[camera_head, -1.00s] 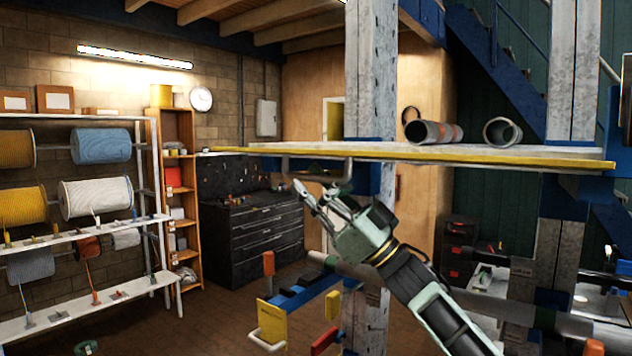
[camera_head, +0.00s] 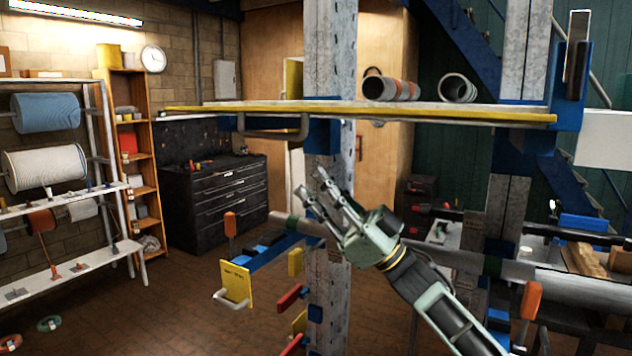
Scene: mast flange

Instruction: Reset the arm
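My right gripper (camera_head: 312,186) is in the middle of the camera_head view, on a pale green and black arm that comes in from the lower right. Its two fingers point up and left and stand apart, with nothing between them. It shows in front of the grey steel post (camera_head: 331,80) and below the yellow-edged shelf board (camera_head: 370,110). I cannot tell how far it is from the post. My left gripper is not in view.
Two pipe pieces (camera_head: 391,88) (camera_head: 457,88) lie on the shelf board. A horizontal pipe (camera_head: 590,290) and a blue bracket with a yellow end plate (camera_head: 236,284) are below. A black drawer cabinet (camera_head: 215,200) and a spool rack (camera_head: 100,130) stand behind. Brick floor at lower left is mostly clear.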

